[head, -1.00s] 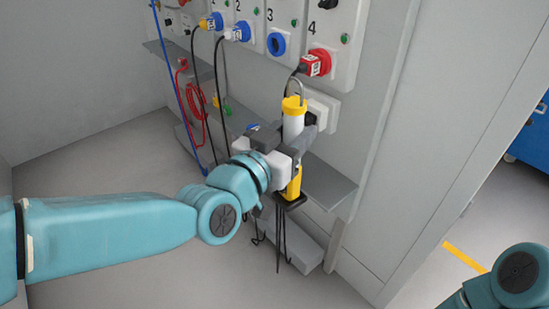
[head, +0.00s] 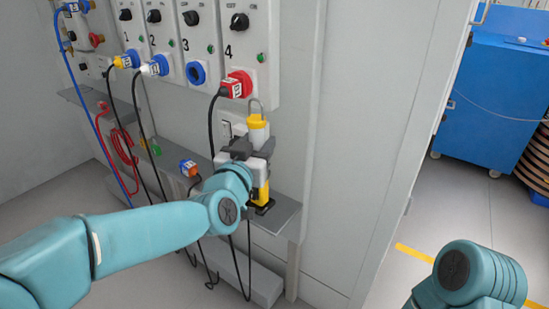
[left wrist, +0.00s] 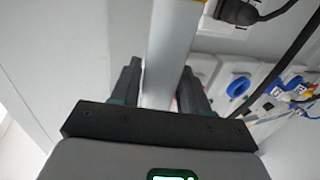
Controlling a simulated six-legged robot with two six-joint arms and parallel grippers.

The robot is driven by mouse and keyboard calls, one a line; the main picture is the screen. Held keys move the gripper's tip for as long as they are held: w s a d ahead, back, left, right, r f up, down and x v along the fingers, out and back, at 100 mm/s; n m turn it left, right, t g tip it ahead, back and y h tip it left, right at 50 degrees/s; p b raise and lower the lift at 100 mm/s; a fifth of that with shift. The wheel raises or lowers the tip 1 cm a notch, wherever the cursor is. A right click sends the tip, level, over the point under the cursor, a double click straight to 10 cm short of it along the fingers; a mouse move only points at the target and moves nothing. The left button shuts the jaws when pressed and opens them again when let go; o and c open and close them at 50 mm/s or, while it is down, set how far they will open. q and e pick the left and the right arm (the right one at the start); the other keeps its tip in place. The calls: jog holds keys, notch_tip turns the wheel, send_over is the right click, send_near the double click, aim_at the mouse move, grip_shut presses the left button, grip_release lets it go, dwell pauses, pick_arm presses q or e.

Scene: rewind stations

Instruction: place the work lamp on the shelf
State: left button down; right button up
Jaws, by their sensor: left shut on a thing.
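The work lamp (head: 257,133) is an upright tube with a yellow cap, a wire hook on top, a yellow lower part and a black foot. My left gripper (head: 249,150) is shut on its middle. In the left wrist view the lamp's pale tube (left wrist: 173,60) stands between the fingers of the left gripper (left wrist: 160,88). The grey shelf (head: 284,213) runs along the wall below the sockets. The lamp's foot appears over the shelf near its right end; I cannot tell if they touch. My right gripper is out of view; only part of that arm shows.
A numbered socket panel (head: 249,50) is above the shelf, with a red plug (head: 237,84) and a hanging black cable near the lamp. An orange-and-blue connector (head: 188,168) is left of my gripper. A blue cabinet (head: 492,95) stands far right.

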pick_arm(q)
jog(key=w+d, duration=0.4)
jog(key=w, duration=0.1)
notch_tip(320, 180, down, 7)
jog(key=b, duration=0.4)
jog(key=shift+w, duration=0.2)
jog(key=c, duration=0.6)
grip_release()
jog(key=shift+f, duration=0.1)
jog(key=shift+o, duration=0.2)
jog(key=p+v, duration=0.1)
jog(key=v, duration=1.1)
jog(key=shift+a, duration=0.1)
